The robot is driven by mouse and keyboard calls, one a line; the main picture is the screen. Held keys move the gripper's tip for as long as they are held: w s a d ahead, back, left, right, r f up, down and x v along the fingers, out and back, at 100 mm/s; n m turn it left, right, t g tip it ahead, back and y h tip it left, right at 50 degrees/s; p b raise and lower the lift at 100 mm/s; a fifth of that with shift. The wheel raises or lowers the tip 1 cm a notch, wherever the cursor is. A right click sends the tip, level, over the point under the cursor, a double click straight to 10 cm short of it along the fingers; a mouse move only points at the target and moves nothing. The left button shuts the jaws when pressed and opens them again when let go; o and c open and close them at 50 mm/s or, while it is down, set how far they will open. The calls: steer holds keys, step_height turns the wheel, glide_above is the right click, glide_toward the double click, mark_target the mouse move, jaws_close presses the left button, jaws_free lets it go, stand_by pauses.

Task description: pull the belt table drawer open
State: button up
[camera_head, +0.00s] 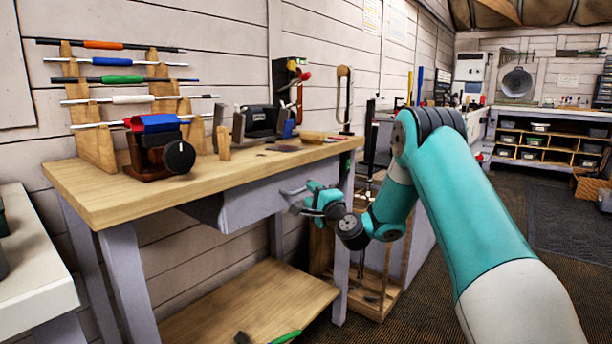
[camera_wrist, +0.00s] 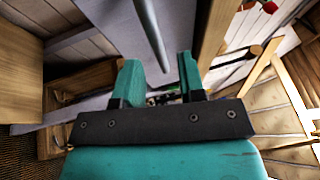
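The belt table drawer (camera_head: 250,205) is a grey box under the wooden top of the workbench (camera_head: 100,200). Its front and left side show in the head view, and I cannot tell how far out it stands. My gripper (camera_head: 308,202) is in front of the right part of the drawer front. In the wrist view my gripper (camera_wrist: 160,78) is open, with two teal fingers apart. A grey bar handle (camera_wrist: 150,35) runs down from the top edge to the gap between the fingertips. No finger clearly touches it. The grey drawer front (camera_wrist: 110,35) lies behind the bar.
A lower wooden shelf (camera_head: 250,300) holds a green-handled tool (camera_head: 285,336). A wooden stand (camera_head: 375,290) is right of the bench. Floor is open farther right.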

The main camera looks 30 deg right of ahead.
steer(key=shift+w+d+r+p, duration=0.1)
steer(key=shift+w+r+p, duration=0.15)
steer(key=shift+w, duration=0.8)
steer(key=shift+w+r+p, duration=0.1)
steer(key=shift+w+p, duration=0.2)
steer(key=shift+w, duration=0.7)
jaws_close()
